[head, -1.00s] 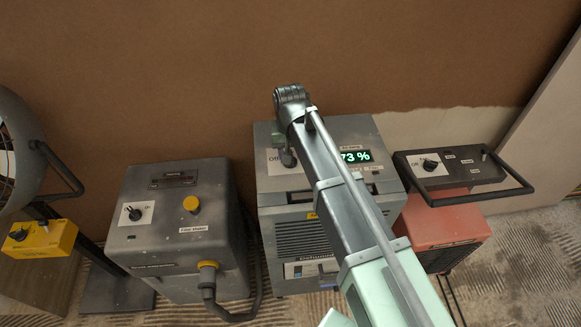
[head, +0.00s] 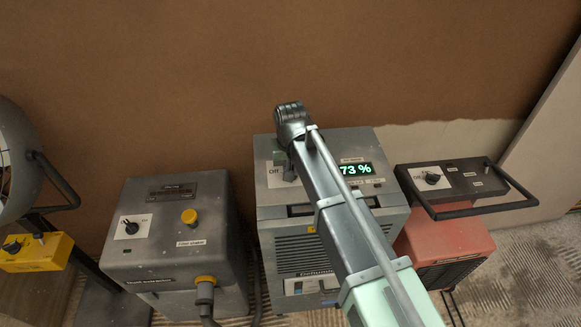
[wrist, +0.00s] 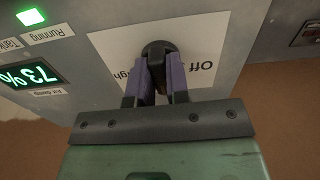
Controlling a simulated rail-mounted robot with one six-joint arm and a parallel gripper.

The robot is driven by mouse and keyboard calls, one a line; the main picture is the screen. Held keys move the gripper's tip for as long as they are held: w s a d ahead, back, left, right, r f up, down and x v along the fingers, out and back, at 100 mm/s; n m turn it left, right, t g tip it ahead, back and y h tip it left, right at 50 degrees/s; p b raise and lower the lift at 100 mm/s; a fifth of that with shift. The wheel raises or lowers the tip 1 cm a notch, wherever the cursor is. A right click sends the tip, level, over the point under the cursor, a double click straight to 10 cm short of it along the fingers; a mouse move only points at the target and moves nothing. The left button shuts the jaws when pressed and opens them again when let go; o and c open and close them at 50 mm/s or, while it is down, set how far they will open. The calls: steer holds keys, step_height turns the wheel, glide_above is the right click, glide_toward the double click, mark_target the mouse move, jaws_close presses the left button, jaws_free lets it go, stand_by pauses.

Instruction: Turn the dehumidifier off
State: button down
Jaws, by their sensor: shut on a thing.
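The dehumidifier (head: 310,241) is the grey box in the middle of the head view, with a lit green 73 % display (head: 356,169). In the wrist view the picture is upside down, and its panel shows a lit green lamp (wrist: 31,17) by the word Running. A black knob (wrist: 158,48) sits on a white label with Off and a partly covered word ending in "igh". My gripper (wrist: 157,78) is shut on this knob, one finger on each side. The fingers hide part of the label, and the knob's pointer position is unclear. In the head view my arm covers the knob.
A grey unit (head: 160,256) with a knob and yellow button stands to the left. A red heater (head: 445,247) with a black handle frame stands to the right. A fan with a yellow control box (head: 35,252) is at far left. A brown wall rises behind.

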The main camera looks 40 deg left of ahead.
steer(key=n, duration=0.5)
steer(key=shift+n, duration=0.3)
steer(key=n, duration=0.5)
steer(key=shift+w+d+n, duration=0.1)
steer(key=shift+w+n, duration=0.05)
steer(key=shift+n, duration=0.25)
steer(key=c, duration=1.1)
jaws_free()
